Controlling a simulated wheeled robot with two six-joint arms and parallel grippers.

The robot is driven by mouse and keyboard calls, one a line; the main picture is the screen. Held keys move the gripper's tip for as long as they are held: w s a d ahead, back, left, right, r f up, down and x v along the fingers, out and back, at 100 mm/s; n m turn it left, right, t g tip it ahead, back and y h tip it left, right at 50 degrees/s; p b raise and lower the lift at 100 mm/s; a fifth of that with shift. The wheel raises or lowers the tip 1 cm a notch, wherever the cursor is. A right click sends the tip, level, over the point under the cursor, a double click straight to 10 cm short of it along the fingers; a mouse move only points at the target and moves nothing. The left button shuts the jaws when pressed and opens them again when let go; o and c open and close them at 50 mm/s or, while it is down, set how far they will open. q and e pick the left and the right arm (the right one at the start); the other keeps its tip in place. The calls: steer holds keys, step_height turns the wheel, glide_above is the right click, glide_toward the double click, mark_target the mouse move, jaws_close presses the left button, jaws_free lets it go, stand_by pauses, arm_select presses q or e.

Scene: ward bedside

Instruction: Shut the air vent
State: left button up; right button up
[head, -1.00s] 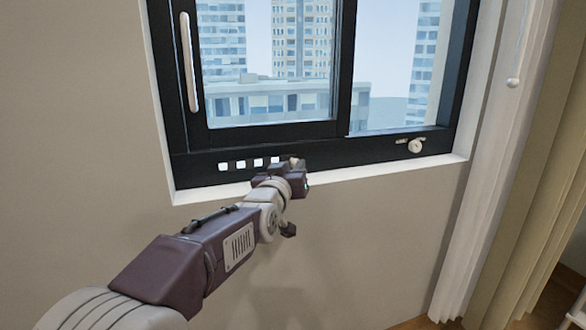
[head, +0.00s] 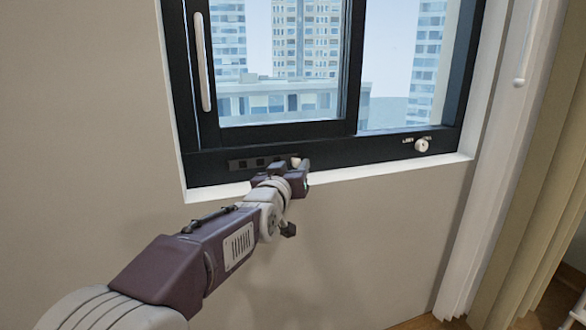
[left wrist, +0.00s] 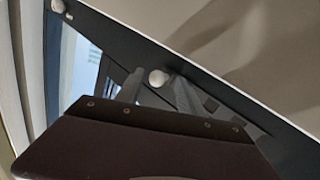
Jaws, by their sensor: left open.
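The air vent (head: 262,163) is a row of small square slots in the lower rail of the black window frame. Its slots show dark, with no light through them. A small pale knob (head: 295,161) sits at the right end of the row. My left gripper (head: 291,166) is at this knob, partly covering that end of the vent. In the left wrist view the round knob (left wrist: 157,77) lies between the two open fingers (left wrist: 160,88); whether a finger touches it I cannot tell. My right gripper is not in view.
A second round white knob (head: 421,145) is on the frame's lower right. A white vertical handle (head: 202,62) is on the left of the sash. A white sill edge (head: 345,175) runs below the frame. A curtain (head: 535,190) hangs at the right. The wall below is clear.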

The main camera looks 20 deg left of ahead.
arm_select(q)
steer(key=s+p, duration=0.2)
steer(key=s, duration=0.7)
